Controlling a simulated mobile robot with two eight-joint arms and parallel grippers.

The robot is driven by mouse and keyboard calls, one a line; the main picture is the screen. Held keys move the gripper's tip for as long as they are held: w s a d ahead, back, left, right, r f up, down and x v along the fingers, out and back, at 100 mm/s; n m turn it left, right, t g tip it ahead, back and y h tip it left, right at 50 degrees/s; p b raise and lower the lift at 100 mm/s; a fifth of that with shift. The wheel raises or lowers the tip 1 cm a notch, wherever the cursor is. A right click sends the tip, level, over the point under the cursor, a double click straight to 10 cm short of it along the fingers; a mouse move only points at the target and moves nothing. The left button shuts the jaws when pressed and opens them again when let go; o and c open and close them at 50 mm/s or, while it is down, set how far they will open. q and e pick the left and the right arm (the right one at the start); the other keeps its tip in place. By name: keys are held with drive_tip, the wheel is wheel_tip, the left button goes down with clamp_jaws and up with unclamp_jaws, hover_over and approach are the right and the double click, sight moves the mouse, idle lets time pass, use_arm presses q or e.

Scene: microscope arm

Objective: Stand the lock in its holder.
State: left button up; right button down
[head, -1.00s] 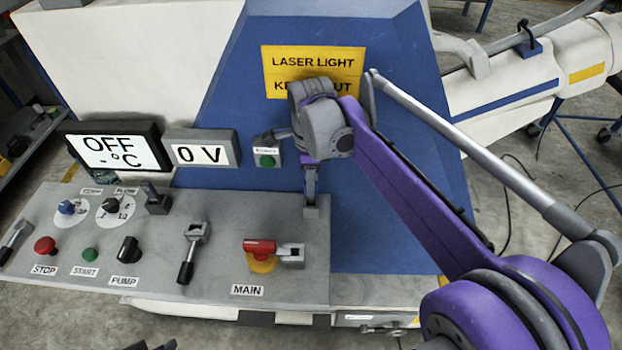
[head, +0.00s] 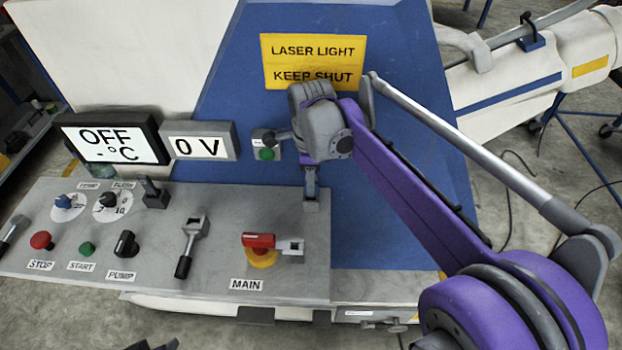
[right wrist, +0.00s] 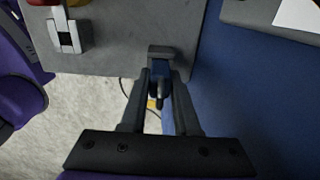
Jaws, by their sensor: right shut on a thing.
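The lock (right wrist: 158,80), a small thing with a blue part and a grey metal part, is between the fingers of my right gripper (right wrist: 160,92). The right gripper (head: 311,184) points down at the right edge of the grey panel in the head view and is shut on the lock. The holder (head: 311,206) is a small grey block at that edge; it also shows in the right wrist view (right wrist: 163,52). The lock is at the holder; I cannot tell whether it is seated. Dark tips, probably of my left gripper (head: 152,345), show at the bottom edge.
The control panel (head: 100,270) carries the red-handled MAIN switch (head: 258,241), a lever (head: 190,245), knobs and buttons. A blue housing (head: 390,180) with a yellow sign (head: 313,62) rises behind the gripper. Display boxes (head: 112,140) stand at the left.

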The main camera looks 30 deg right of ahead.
drive_tip(key=shift+f+b, duration=0.3)
drive_tip(key=shift+f, duration=0.25)
drive_tip(key=c, duration=0.6)
unclamp_jaws()
drive_tip(key=shift+o, duration=0.2)
drive_tip(key=shift+r, duration=0.1)
wheel_tip(320, 180, up, 11)
drive_tip(key=shift+f+p, duration=0.2)
drive_tip(key=shift+p, duration=0.25)
